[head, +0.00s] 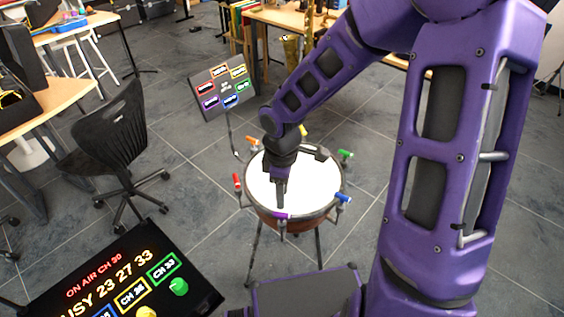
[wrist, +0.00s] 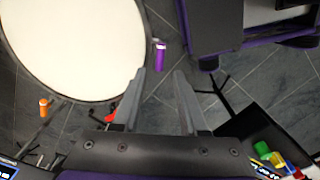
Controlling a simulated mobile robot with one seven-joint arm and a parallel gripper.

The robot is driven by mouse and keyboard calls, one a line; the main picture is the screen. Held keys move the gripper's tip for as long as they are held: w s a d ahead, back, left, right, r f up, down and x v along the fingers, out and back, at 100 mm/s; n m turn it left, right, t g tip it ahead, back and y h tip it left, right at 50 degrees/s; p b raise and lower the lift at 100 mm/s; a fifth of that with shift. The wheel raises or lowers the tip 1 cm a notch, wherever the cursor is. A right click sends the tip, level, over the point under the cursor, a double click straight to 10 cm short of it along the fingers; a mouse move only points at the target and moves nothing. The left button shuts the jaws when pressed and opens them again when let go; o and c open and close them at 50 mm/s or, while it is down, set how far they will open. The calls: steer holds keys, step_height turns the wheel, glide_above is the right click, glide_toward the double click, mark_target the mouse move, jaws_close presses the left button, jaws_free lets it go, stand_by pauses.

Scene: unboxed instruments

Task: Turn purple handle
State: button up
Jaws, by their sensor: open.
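A round drum with a white head (head: 262,190) stands on thin legs, with several coloured handles around its rim. The purple handle (head: 281,215) is on the near rim. In the wrist view the purple handle (wrist: 160,55) stands just beyond my fingertips, beside the white drum head (wrist: 75,45). My gripper (head: 280,200) is over the near part of the drum, close to the purple handle. In the wrist view my gripper (wrist: 159,73) is open, its fingers apart with nothing between them. The purple handle lines up with the gap. I cannot tell whether a finger touches it.
Red (head: 237,183), blue (head: 343,198) and green (head: 345,155) handles sit around the rim. An orange handle (wrist: 43,107) shows in the wrist view. A panel with coloured labels (head: 225,88) stands behind. A black lit panel (head: 120,280) is at front left. A black chair (head: 110,140) stands left.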

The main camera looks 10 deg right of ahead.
mark_target(282, 214)
step_height(282, 214, up, 9)
steer(key=shift+f, duration=0.15)
steer(key=shift+f, duration=0.1)
stand_by(0.3)
step_height(282, 214, down, 17)
steer(key=m+b, duration=0.2)
steer(key=b, duration=0.1)
steer(key=shift+f, duration=0.15)
stand_by(0.7)
steer(key=shift+c, duration=0.2)
jaws_close()
